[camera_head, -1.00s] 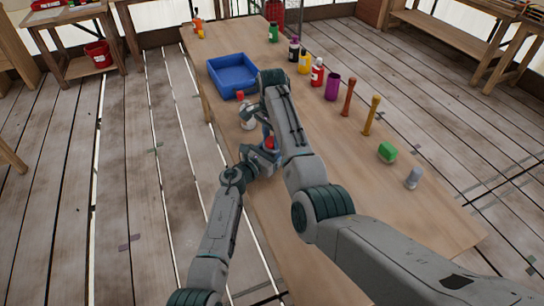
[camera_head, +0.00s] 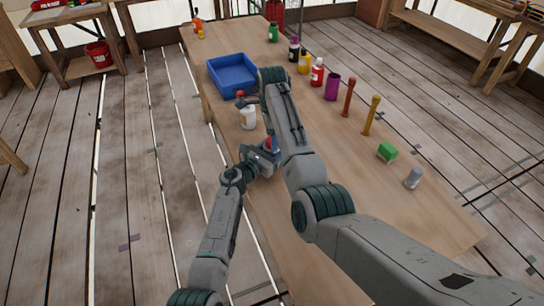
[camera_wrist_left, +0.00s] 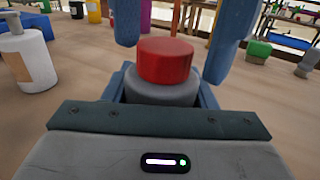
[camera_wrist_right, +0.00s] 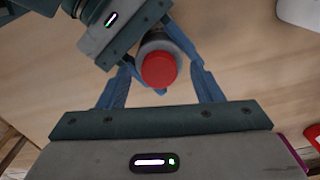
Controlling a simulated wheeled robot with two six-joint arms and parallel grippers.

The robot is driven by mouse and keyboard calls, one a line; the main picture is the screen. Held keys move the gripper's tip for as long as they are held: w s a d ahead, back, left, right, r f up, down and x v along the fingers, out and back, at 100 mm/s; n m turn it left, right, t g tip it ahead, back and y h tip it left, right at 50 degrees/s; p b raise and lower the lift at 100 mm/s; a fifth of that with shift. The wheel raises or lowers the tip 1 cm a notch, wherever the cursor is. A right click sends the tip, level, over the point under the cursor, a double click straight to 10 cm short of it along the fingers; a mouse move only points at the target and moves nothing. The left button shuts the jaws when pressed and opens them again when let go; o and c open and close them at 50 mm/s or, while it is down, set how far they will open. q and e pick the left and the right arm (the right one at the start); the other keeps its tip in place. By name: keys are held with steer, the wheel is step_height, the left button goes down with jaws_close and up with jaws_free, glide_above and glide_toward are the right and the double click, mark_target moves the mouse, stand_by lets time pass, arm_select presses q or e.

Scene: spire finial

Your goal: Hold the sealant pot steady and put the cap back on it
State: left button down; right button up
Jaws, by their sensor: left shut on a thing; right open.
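The sealant pot (camera_wrist_left: 160,91) is grey and stands upright. My left gripper (camera_head: 268,157) is shut around the pot's body. The red cap (camera_wrist_left: 165,60) sits on the pot's top and looks level; whether it is fully seated I cannot tell. The cap also shows in the right wrist view (camera_wrist_right: 159,70). My right gripper (camera_wrist_right: 160,78) is open above the pot, its blue fingers on either side of the cap and apart from it. In the head view my right arm partly hides the pot and cap.
A white bottle (camera_head: 248,118) stands close behind the pot. A blue bin (camera_head: 232,72) is at the far left. Bottles, a purple cup (camera_head: 332,88), wooden tools and a green block (camera_head: 387,152) line the right side.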

step_height(320, 180, up, 7)
steer(key=shift+f, duration=0.1)
stand_by(0.3)
arm_select(q)
steer(key=c, duration=0.5)
jaws_free()
steer(key=b+v, duration=0.1)
steer(key=v, duration=0.9)
steer(key=shift+s+a, duration=0.25)
steer(key=shift+a, duration=0.1)
arm_select(e)
steer(key=shift+f, duration=0.5)
